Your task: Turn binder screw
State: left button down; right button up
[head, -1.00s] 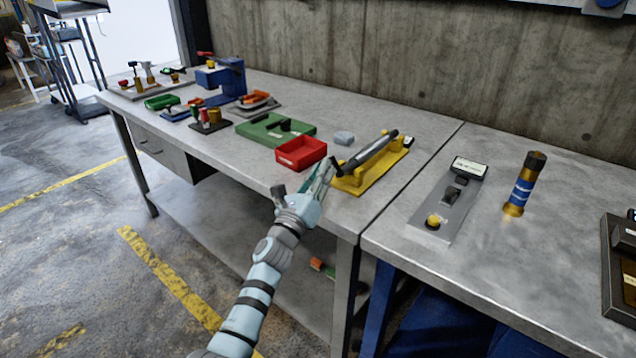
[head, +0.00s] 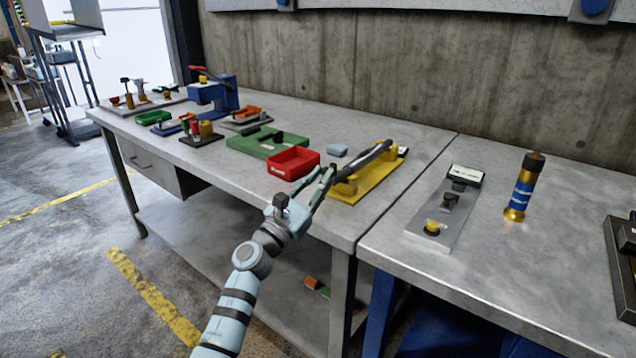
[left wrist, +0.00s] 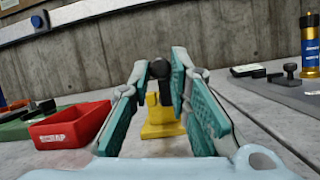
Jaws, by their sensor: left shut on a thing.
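A yellow fixture (head: 372,188) lies near the front right corner of the left bench, with a long dark bar (head: 368,157) along its top. I take this bar as the binder screw. My left gripper (head: 330,176) is at the bar's near left end. In the left wrist view its teal-padded fingers (left wrist: 163,82) are shut about the bar's dark rounded end (left wrist: 159,69); the exact contact is partly hidden by the fingers. The yellow fixture shows behind them (left wrist: 163,130). My right gripper is in neither view.
A red bin (head: 293,164) stands just left of the gripper, with a green box (head: 262,146) beyond it. On the right bench are a grey switch plate (head: 440,232) and a brass-and-blue cylinder (head: 520,190).

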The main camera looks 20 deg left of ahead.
pick_arm(q)
jog(key=shift+d+f, duration=0.1)
jog(key=c, duration=1.5)
grip_release()
jog(key=shift+s, duration=0.2)
jog(key=v, duration=1.1)
jog(key=shift+s+f, duration=0.15)
jog(key=shift+s, duration=0.15)
